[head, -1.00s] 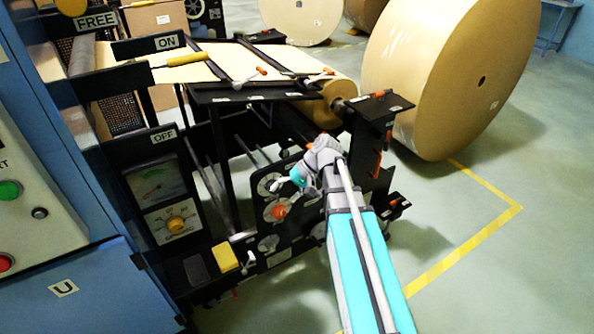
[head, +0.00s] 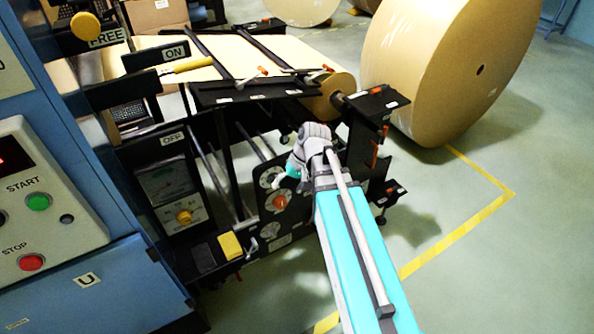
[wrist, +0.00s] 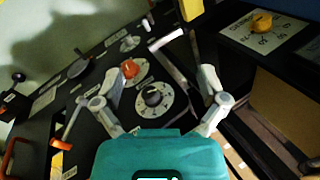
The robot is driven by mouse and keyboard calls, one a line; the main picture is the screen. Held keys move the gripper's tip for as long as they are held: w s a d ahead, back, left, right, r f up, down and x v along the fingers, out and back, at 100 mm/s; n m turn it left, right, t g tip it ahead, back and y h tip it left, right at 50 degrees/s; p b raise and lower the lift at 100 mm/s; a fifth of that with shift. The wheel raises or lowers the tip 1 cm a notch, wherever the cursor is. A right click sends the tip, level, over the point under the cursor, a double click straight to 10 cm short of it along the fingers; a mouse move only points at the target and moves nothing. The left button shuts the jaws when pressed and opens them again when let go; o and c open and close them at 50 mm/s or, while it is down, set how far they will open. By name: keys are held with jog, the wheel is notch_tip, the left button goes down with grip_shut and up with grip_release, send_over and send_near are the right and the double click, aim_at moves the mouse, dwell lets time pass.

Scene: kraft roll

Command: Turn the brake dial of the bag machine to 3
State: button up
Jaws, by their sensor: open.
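Several round dials sit on the machine's black side panel. A black-knobbed dial (wrist: 153,97) with a white numbered ring lies between and beyond my gripper's fingers in the wrist view. An orange knob (wrist: 130,68) on a pale ring sits just above it; it also shows in the head view (head: 280,202). I cannot read which dial is the brake dial, nor its setting. My gripper (wrist: 163,76) is open and empty, its two fingers spread apart; it appears apart from the panel. In the head view my gripper (head: 291,175) hides part of the panel.
A yellow knob (head: 184,217) sits on a gauge plate left of the dials. A yellow block (head: 230,246) is below it. The blue cabinet has a green start button (head: 38,201). A large kraft roll (head: 455,70) stands at right. Floor is clear in front.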

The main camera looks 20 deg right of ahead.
jog(key=s+d+r+h+p, duration=0.1)
jog(key=s+r+h+p, duration=0.3)
jog(key=r+p, duration=0.4)
jog(key=shift+s+d+r+n+p, duration=0.15)
jog(key=shift+s+d+n+p, duration=0.2)
jog(key=shift+p, duration=0.3)
jog(key=shift+s+d+h, duration=0.1)
jog(key=shift+s+h, duration=0.15)
jog(key=shift+h, duration=0.15)
dwell(0.5)
jog(key=c, duration=0.5)
